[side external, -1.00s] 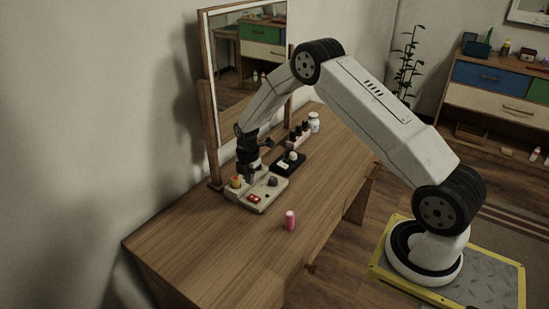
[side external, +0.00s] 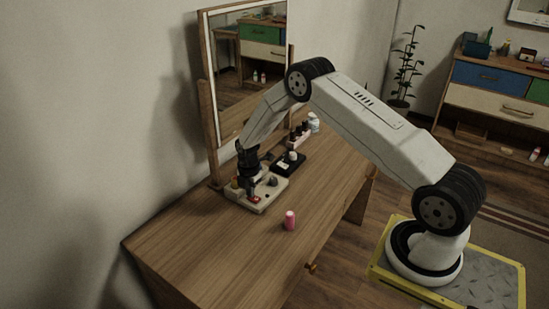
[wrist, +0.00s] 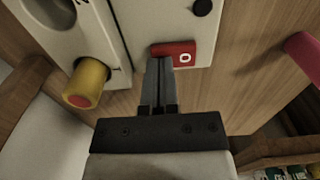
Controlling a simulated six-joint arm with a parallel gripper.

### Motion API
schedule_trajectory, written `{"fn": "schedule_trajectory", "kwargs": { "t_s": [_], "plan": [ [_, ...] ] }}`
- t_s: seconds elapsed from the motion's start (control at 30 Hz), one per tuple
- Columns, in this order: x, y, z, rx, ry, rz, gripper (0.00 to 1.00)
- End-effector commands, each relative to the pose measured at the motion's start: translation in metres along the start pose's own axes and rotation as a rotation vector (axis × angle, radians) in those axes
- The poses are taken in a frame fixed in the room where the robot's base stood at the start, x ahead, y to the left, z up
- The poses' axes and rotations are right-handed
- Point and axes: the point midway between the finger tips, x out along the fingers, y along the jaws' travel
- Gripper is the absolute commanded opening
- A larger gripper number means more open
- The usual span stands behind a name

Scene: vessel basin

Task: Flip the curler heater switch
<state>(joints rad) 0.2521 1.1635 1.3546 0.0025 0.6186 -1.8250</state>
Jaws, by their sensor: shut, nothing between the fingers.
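The curler heater (side external: 271,199) is a beige box on the wooden dressing table below the mirror; its panel (wrist: 110,22) also shows in the wrist view. Its red switch (wrist: 185,54) carries a white O on the right part. It shows as a small red patch (side external: 257,199) in the side view. My gripper (wrist: 158,62) is shut and empty, its fingertips at the switch's left end, covering part of it. I cannot tell whether they touch it or which way the switch is tipped. A yellow curler with a red end (wrist: 87,84) stands in the heater's left part.
A pink bottle (side external: 290,220) stands on the table in front of the heater. A dark knob (side external: 272,181) sits on the heater. A black tray (side external: 294,158), dark bottles and a white jar (side external: 314,122) stand farther back. The near tabletop is clear.

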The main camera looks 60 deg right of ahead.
Motion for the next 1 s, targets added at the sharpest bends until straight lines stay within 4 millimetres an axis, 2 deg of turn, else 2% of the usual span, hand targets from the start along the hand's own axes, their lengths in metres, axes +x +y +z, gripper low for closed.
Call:
{"fn": "schedule_trajectory", "kwargs": {
  "t_s": [0.37, 1.0],
  "plan": [
    [0.004, -0.001, 0.0, 0.0, 0.0, -0.003, 0.0],
    [-0.003, -0.015, 0.0, 0.0, 0.0, -0.002, 0.0]
  ]
}}
